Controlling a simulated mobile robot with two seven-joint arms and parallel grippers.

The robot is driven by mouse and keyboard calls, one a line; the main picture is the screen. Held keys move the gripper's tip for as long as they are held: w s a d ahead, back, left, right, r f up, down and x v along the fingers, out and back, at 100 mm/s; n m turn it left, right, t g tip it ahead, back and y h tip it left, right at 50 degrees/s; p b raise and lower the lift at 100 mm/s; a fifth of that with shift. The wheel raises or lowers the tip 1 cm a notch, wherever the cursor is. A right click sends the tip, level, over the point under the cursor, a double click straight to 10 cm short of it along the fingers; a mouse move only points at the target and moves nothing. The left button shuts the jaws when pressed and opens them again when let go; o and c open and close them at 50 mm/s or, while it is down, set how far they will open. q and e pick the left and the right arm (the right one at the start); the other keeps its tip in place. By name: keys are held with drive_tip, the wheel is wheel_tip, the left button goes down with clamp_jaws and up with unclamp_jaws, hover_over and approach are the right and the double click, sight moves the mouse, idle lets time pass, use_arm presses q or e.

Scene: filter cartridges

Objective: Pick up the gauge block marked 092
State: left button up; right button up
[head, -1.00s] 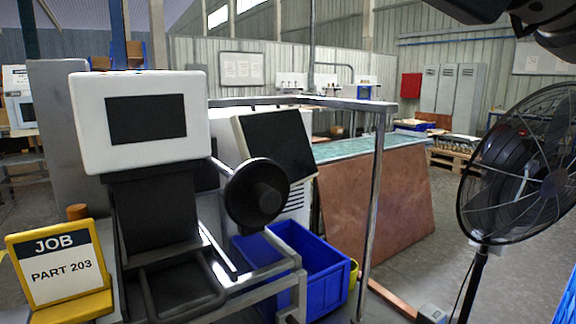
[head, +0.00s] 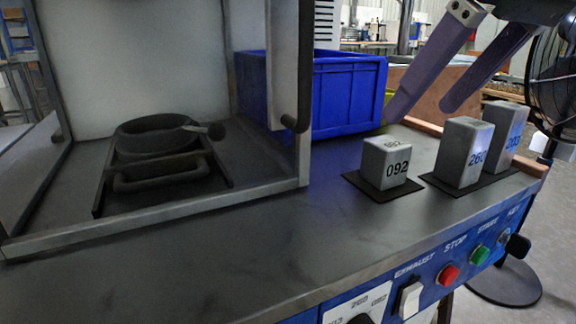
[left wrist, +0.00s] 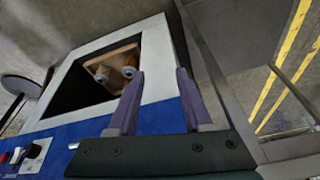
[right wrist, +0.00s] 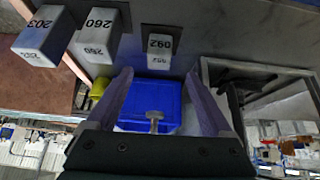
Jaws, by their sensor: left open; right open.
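The gauge block marked 092 (head: 387,164) is a light grey metal block, the shortest of the three, standing upright on a dark pad on the bench. It also shows in the right wrist view (right wrist: 159,50), just beyond the fingertips and between them. My right gripper (head: 421,112) is open and empty, above and a little right of block 092, not touching it. Its purple fingers show apart in the right wrist view (right wrist: 160,74). My left gripper (left wrist: 160,75) is open and empty in the left wrist view, and is out of the head view.
Taller blocks marked 260 (head: 463,153) and 203 (head: 506,135) stand right of block 092. A blue bin (head: 348,95) is behind it. A metal-framed enclosure (head: 300,150) with a black round dish stands left. Bench between is clear. Buttons line the front panel.

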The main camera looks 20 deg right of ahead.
sight(396, 145)
drive_tip(key=x, duration=0.3)
drive_tip(key=shift+a+f, duration=0.1)
drive_tip(key=shift+f, duration=0.1)
drive_tip(key=b+x, duration=0.1)
drive_tip(key=x, duration=0.4)
drive_tip(key=shift+s+f, duration=0.1)
drive_tip(key=shift+c, duration=0.2)
clamp_jaws()
